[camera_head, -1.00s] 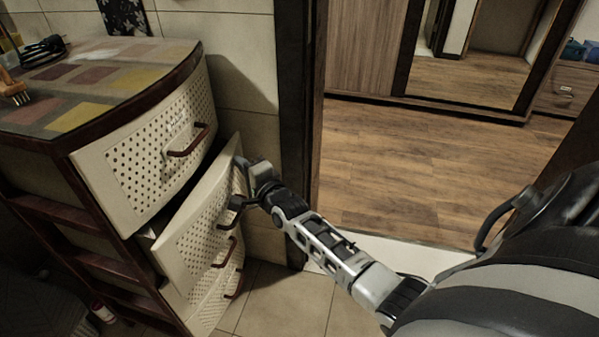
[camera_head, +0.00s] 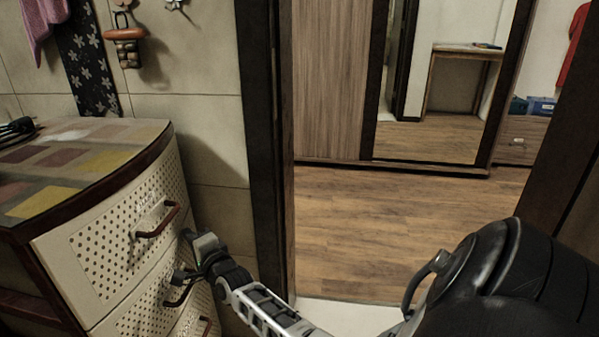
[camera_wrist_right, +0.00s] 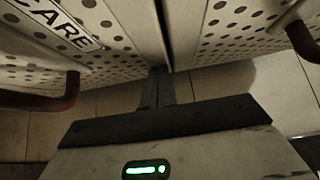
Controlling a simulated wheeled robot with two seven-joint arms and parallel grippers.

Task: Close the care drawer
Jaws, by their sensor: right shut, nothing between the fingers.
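The care drawer (camera_head: 145,312) is the second cream perforated front of the cabinet, below the top drawer (camera_head: 110,250). In the head view it sits nearly in line with the top drawer; any small gap is hard to judge. In the right wrist view its CARE label (camera_wrist_right: 62,28) and dark red handle (camera_wrist_right: 68,92) are at left, beside a pale seam. My right gripper (camera_head: 196,240) is shut and empty at the right edge of the drawer fronts. Its dark finger (camera_wrist_right: 156,90) points at the seam; contact is unclear. My left gripper is out of view.
The top drawer's red handle (camera_head: 158,220) sticks out just left of my right gripper. A dark door frame (camera_head: 262,130) stands close on the right. Beyond it lies open wooden floor (camera_head: 390,215). Items lie on the patterned cabinet top (camera_head: 75,165).

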